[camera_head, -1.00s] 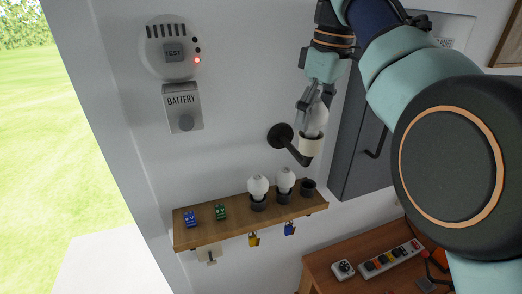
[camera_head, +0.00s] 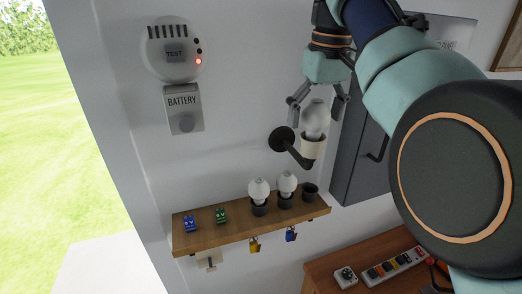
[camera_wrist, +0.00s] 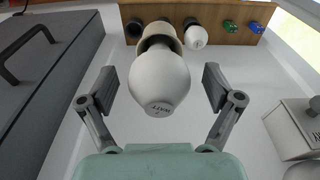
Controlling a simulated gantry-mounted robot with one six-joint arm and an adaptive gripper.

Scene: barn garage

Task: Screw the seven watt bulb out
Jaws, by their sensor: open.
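A white bulb (camera_head: 315,117) stands upright in the cream socket (camera_head: 311,149) of the black wall lamp arm (camera_head: 284,140). In the wrist view the bulb (camera_wrist: 160,82) fills the middle, and its end carries small print that looks like "7 WATT". My gripper (camera_head: 318,108) is open above the bulb, with one finger on each side. In the wrist view the gripper fingers (camera_wrist: 160,88) stand clear of the glass on both sides. The bulb's thread is hidden inside the socket.
A wooden shelf (camera_head: 241,228) below holds two white bulbs in black holders (camera_head: 284,200), an empty black holder (camera_head: 310,191), and blue and green items. A grey cabinet (camera_head: 364,150) stands close on the right. The alarm (camera_head: 173,53) shows a red light.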

